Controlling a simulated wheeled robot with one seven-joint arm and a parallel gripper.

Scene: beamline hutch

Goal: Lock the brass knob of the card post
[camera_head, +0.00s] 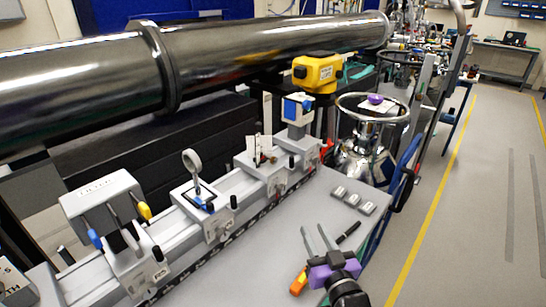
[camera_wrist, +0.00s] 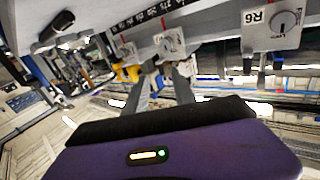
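The card post (camera_head: 258,150) stands on a white carriage on the bench rail, with a pale upright card at its top. A small brass-coloured spot shows beside the card, but I cannot make out the knob's shape or setting. My gripper (camera_head: 313,230) is in front of the rail, low over the bench, apart from the post. Its two grey fingers are spread with nothing between them. In the wrist view the fingers (camera_wrist: 160,85) point toward the carriages with round front dials (camera_wrist: 171,43); I cannot tell which carriage is the card post's there.
A ring-lens holder (camera_head: 193,170) and a filter box (camera_head: 105,205) stand left along the rail; a blue-faced box (camera_head: 296,109) stands right. An orange tool (camera_head: 299,282), a black pen-like item (camera_head: 348,232) and small grey blocks (camera_head: 353,200) lie near my gripper.

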